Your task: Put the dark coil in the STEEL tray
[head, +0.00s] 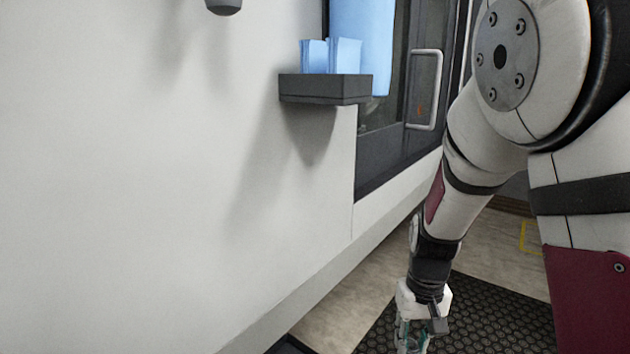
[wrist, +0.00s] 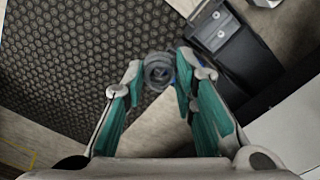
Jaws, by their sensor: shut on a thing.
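In the wrist view, a dark grey coil (wrist: 158,72) sits between the fingertips of my gripper (wrist: 160,74). The fingers have teal inner sides and are shut on the coil, one on each side of it. A small patch of blue shows beside the coil at the right fingertip. In the head view, my gripper (head: 414,340) hangs low at the bottom edge, over the floor, and its tips are cut off, so the coil cannot be made out there. I cannot make out a steel tray in either view.
A black studded mat (head: 480,315) covers part of the floor. A pale wall (head: 130,180) fills the left. A grey holder (head: 325,88) with blue sheets is fixed near a door with a white handle (head: 424,90). A dark box-like object (wrist: 235,55) lies close right of my gripper.

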